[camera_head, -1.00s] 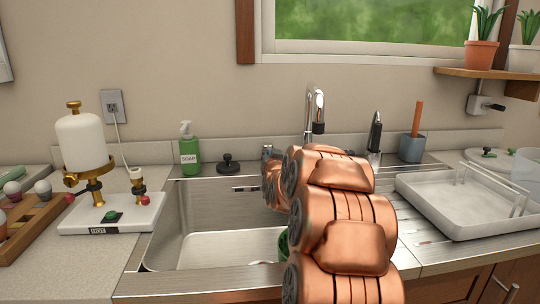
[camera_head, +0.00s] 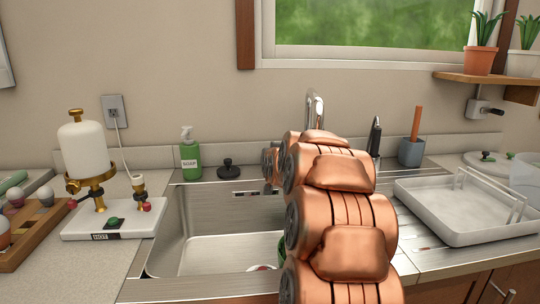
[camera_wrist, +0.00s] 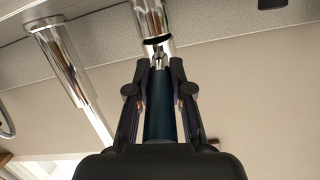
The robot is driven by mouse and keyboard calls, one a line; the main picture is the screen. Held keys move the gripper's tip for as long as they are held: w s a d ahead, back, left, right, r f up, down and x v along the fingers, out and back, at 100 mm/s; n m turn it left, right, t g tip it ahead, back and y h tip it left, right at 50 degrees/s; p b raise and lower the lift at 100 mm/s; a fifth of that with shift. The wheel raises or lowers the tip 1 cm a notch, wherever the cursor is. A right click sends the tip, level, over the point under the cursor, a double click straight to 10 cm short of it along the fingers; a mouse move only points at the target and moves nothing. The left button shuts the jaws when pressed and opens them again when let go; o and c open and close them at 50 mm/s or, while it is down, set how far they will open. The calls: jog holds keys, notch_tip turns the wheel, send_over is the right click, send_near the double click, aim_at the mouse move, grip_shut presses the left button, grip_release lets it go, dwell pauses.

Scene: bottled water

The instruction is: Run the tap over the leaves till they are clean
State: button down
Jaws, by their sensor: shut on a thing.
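My gripper (camera_wrist: 159,72) is shut on a dark blue tapered handle (camera_wrist: 164,118) in the wrist view. The handle lines up with a chrome cylinder with a dark ring (camera_wrist: 154,22); I cannot tell for sure which fixture this is. In the head view my copper arm hides the gripper. The chrome tap (camera_head: 316,105) rises behind the arm, its lower part hidden. The steel sink (camera_head: 205,215) holds a green thing (camera_head: 281,247), mostly behind my arm. I cannot make out leaves or running water.
A black-handled chrome fixture (camera_head: 375,135) stands right of the tap. A green soap bottle (camera_head: 190,158) and a black knob (camera_head: 225,168) stand behind the sink. A white tray (camera_head: 468,212) and a brush holder (camera_head: 411,152) are at right.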

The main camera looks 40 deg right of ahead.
jog(key=c, duration=1.1)
grip_release()
jog(key=shift+o, duration=0.2)
jog(key=shift+s, duration=0.1)
jog(key=v, duration=1.1)
jog(key=shift+s+a+r, duration=0.15)
jog(key=shift+s+a, duration=0.1)
jog(key=shift+s, duration=0.05)
